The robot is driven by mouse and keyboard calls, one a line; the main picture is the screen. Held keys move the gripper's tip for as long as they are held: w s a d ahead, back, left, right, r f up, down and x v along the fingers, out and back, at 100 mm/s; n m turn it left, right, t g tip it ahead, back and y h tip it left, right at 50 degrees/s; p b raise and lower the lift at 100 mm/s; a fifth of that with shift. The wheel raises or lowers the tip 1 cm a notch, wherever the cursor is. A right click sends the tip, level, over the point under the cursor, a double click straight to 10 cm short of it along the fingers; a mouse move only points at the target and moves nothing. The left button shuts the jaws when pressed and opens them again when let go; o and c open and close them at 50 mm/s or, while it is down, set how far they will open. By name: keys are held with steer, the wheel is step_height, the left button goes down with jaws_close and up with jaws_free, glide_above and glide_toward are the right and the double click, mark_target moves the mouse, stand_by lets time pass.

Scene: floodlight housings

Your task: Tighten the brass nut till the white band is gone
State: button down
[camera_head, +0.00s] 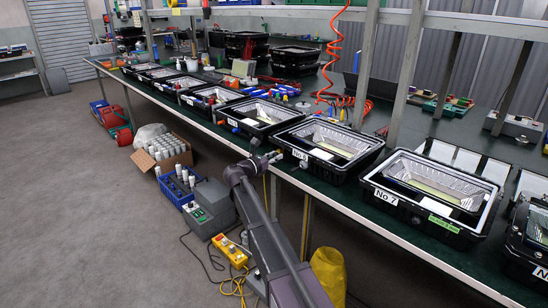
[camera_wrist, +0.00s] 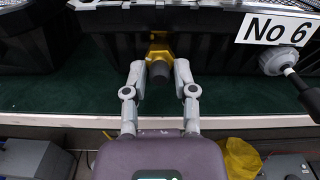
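The brass nut (camera_wrist: 158,47) shows in the wrist view on the front of a black housing, left of the "No 6" label. A dark grey round end (camera_wrist: 160,73) sticks out from it toward me. I cannot make out a white band. My gripper (camera_wrist: 160,66) is open, with one finger on each side of the dark end and a narrow gap at each side. Whether the fingertips reach the brass is unclear. In the head view my gripper (camera_head: 272,156) is at the front of the No 6 housing (camera_head: 335,165), where the nut is too small to tell.
A grey fitting (camera_wrist: 274,62) with a black cable sits right of the nut, below the label. More housings stand in a row on the green-topped bench (camera_head: 375,205). A yellow bag (camera_head: 328,272), a control box (camera_head: 208,208) and bins (camera_head: 178,187) are below. Open floor lies left.

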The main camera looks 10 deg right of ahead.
steer(key=shift+d+m, duration=0.1)
steer(key=shift+m, duration=0.3)
steer(key=m, duration=1.1)
steer(key=shift+r+m, duration=0.1)
steer(key=shift+m, duration=0.2)
stand_by(0.4)
steer(key=shift+c, duration=2.1)
jaws_free()
steer(key=shift+w, duration=0.1)
steer(key=shift+a, duration=0.2)
steer(key=v, duration=1.2)
